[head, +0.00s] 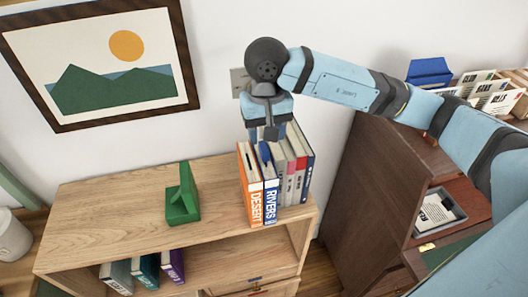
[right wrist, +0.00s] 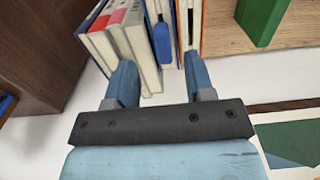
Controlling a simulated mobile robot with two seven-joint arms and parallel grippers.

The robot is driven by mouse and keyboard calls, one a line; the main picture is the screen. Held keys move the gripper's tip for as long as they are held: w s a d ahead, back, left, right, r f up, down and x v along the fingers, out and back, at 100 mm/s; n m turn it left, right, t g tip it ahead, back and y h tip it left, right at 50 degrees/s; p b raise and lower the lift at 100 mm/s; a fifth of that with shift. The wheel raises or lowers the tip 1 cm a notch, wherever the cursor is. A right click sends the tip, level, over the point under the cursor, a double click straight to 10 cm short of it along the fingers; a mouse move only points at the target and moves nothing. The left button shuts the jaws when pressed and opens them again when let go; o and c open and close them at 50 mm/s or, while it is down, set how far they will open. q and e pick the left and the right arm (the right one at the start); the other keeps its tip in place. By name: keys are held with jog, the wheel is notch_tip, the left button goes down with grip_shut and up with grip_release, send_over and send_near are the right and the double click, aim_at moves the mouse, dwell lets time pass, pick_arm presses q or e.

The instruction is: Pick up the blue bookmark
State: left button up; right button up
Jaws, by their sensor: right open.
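The blue bookmark (head: 265,152) sticks up from the row of upright books on the shelf top, close to the blue-spined RIVERS book (head: 271,200). In the right wrist view the bookmark (right wrist: 161,43) shows as a short blue tab between my two fingers, slightly beyond their tips. My right gripper (head: 271,132) is above the books, pointing down at them. Its jaws (right wrist: 157,68) are open and empty, one finger on each side of the bookmark. I cannot tell whether a finger touches a book. My left gripper is not in view.
An orange DESERT book (head: 249,195) and several other books stand tightly beside RIVERS. A green bookend (head: 182,197) stands to the left, with bare shelf top (head: 110,210) around it. A dark wooden cabinet (head: 375,190) is at right, and a framed picture (head: 100,65) hangs behind.

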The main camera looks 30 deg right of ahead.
aim_at(264, 146)
jog(key=f, duration=0.1)
jog(key=f+p, duration=0.1)
jog(key=f, duration=0.1)
jog(key=f+p, duration=0.1)
jog(key=shift+w+f, duration=0.35)
jog(key=shift+f, duration=0.45)
jog(key=shift+c, duration=0.2)
grip_shut()
